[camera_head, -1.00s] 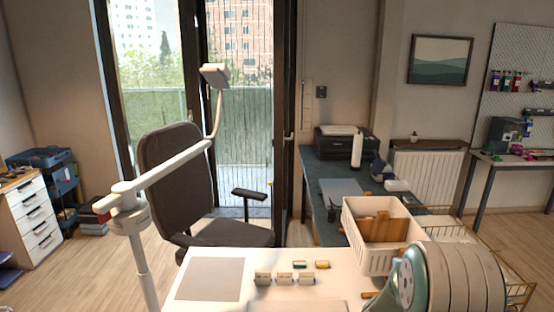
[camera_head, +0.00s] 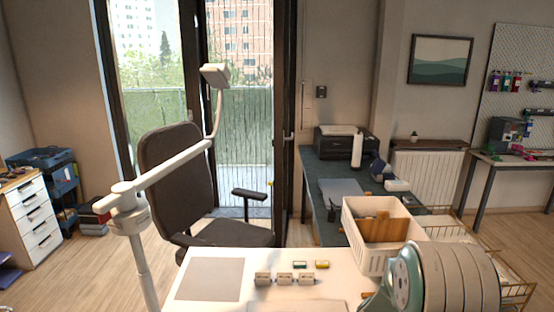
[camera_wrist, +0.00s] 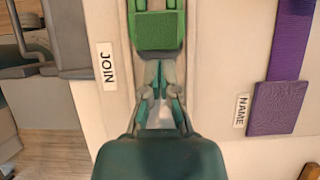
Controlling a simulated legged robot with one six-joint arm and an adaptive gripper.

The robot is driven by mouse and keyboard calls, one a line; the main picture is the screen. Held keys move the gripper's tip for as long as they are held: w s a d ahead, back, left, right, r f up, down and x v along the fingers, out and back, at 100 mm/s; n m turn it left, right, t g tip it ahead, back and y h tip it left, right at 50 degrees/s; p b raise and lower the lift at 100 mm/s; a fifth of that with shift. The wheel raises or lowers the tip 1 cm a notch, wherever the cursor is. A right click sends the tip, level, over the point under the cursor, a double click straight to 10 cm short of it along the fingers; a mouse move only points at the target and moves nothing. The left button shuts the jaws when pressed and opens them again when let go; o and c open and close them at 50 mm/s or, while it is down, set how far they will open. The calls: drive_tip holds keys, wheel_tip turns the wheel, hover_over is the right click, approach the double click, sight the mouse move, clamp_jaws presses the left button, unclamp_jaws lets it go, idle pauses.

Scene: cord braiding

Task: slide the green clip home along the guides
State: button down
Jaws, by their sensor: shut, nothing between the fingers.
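The green clip (camera_wrist: 158,30) sits at the top of the wrist view, in a pale lengthwise track between its side guides (camera_wrist: 125,75). Its far end is cut off by the picture edge. My gripper (camera_wrist: 160,68) is shut and empty, its fingertips just below the clip's near edge. I cannot tell whether they touch it. In the head view my gripper is not visible, and I cannot single out the clip there.
A JOIN label (camera_wrist: 107,65) lies left of the track. A NAME label (camera_wrist: 240,111) and a purple patch (camera_wrist: 276,108) with a strap lie to the right. A white basket (camera_head: 372,252) stands at the right of the white table (camera_head: 215,302). A lamp arm (camera_head: 165,178) crosses at left.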

drive_tip(key=shift+a, duration=2.9)
idle(0.4)
drive_tip(key=shift+v, duration=2.95)
drive_tip(key=shift+d+f, duration=0.1)
drive_tip(key=shift+r, duration=0.2)
drive_tip(key=s+d+r+n+t+h, duration=0.2)
drive_tip(key=s+r+n+h, duration=0.1)
drive_tip(key=s+r+n, duration=0.6)
drive_tip(key=s+d+r+n+t+h, duration=0.2)
drive_tip(key=s+d+r+n+t, duration=0.1)
drive_tip(key=s+r+n, duration=0.6)
wheel_tip(320, 180, up, 5)
drive_tip(key=s, duration=0.3)
drive_tip(key=shift+r+t+h, duration=0.15)
drive_tip(key=shift+t+h, duration=0.15)
drive_tip(key=shift+h, duration=0.1)
